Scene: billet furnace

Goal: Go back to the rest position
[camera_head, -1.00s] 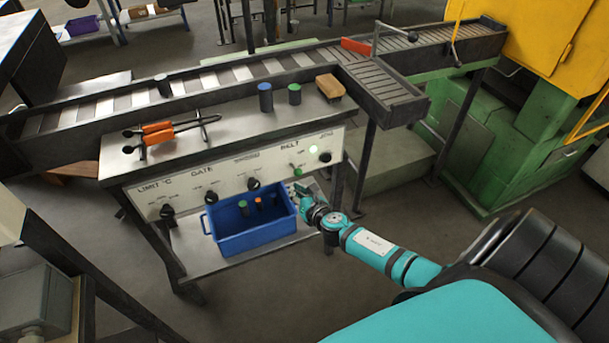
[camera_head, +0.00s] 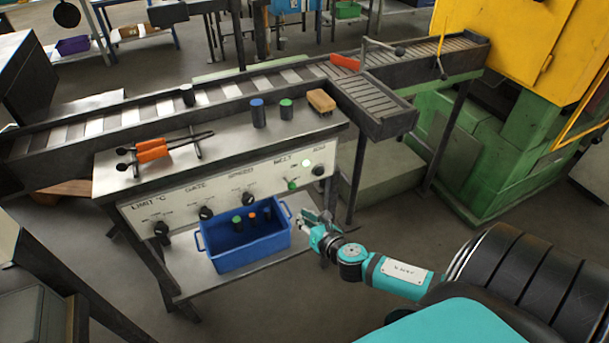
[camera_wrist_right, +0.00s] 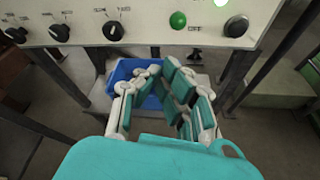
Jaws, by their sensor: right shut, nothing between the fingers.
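My right gripper (camera_head: 314,222) is in front of the control bench, just right of the blue bin (camera_head: 246,254). In the right wrist view my right gripper (camera_wrist_right: 172,78) is shut and empty, with the blue bin (camera_wrist_right: 122,72) behind its fingers. The bin stands on the lower shelf and holds several small dark cylinders, some with green or orange tops. The bench's control panel (camera_head: 226,192) has several black knobs, a green button and a lit lamp. My left gripper is not in view.
A conveyor (camera_head: 226,89) runs behind. A yellow and green machine (camera_head: 520,50) stands at right. Floor in front is open.

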